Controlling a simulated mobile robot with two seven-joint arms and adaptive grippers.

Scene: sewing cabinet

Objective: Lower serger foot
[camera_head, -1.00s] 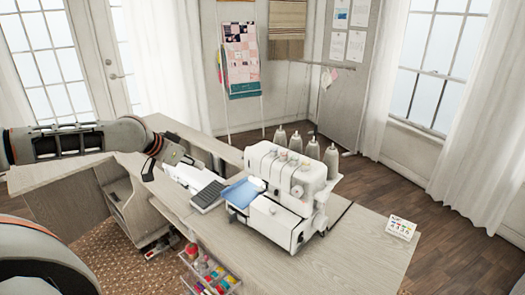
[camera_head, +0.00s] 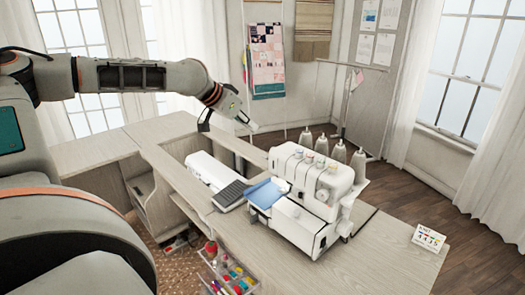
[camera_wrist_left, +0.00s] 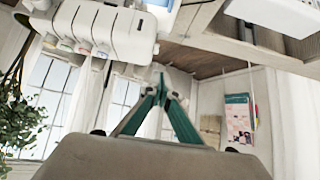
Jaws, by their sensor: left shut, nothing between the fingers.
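The white serger (camera_head: 312,196) stands on the wooden cabinet top in the head view, with a blue cloth (camera_head: 265,193) at its left side. The serger (camera_wrist_left: 105,30) also shows upside down at the top of the left wrist view. Its presser foot is too small to make out. My left gripper (camera_head: 252,127) is above the cabinet, behind and to the left of the serger, apart from it. In the left wrist view its fingers (camera_wrist_left: 160,82) meet at the tips with nothing between them. My right gripper is not in view.
A white machine bed (camera_head: 208,170) and a dark grey pedal-like pad (camera_head: 230,195) lie left of the serger. Several thread cones (camera_head: 322,144) stand behind it. A small card (camera_head: 429,237) stands at the right. A thread tray (camera_head: 228,270) hangs at the front. The cabinet's front right is clear.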

